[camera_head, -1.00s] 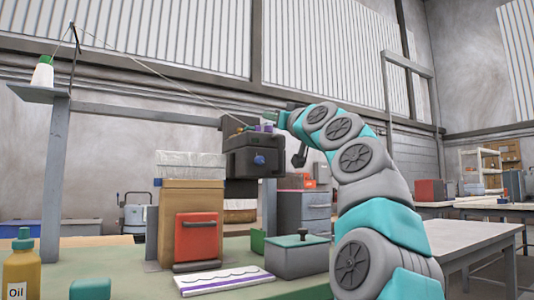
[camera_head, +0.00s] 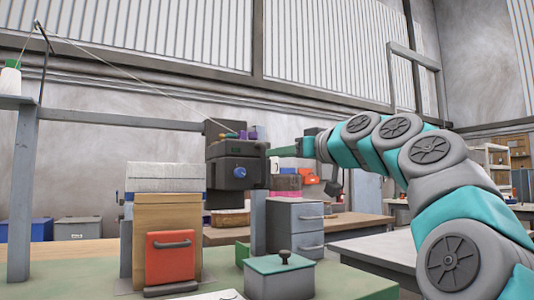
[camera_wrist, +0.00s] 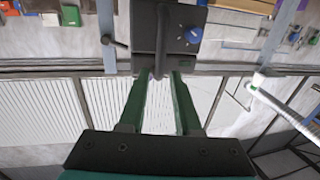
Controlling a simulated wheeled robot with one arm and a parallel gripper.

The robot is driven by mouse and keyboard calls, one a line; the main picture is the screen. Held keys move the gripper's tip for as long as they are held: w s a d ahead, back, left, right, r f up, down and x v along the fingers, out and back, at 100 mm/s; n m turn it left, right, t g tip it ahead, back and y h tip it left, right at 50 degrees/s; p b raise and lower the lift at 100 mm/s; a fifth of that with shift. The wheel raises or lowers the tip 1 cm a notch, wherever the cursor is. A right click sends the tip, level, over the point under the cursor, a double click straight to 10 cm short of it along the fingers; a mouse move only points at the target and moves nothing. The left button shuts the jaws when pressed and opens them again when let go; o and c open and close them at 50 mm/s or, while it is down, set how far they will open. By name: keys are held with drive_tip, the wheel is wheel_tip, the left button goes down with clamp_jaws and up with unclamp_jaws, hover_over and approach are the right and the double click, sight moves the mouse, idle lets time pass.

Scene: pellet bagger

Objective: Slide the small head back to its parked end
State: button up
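The small head (camera_head: 236,172), a dark grey box with a blue knob (camera_head: 240,172), sits up on the machine, with a thread running to it from the upper left. In the wrist view the head (camera_wrist: 150,30) is close ahead, with a dark upright handle (camera_wrist: 159,62) on its near face. My gripper (camera_head: 270,152) reaches the head's right side in the head view. In the wrist view my gripper (camera_wrist: 160,78) has its two green fingers apart, one on either side of the handle's line. I cannot tell whether they touch it.
A horizontal grey beam (camera_head: 120,121) runs left from the head to a post (camera_head: 25,190). Below stand a cardboard-coloured box with a red panel (camera_head: 170,257) and a grey lidded box (camera_head: 280,277). A grey drawer cabinet (camera_head: 295,228) stands behind.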

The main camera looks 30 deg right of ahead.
sight(263, 178)
drive_tip(key=x, duration=0.6)
drive_tip(key=shift+w+a, duration=0.1)
drive_tip(key=shift+w, duration=0.15)
clamp_jaws()
idle(1.2)
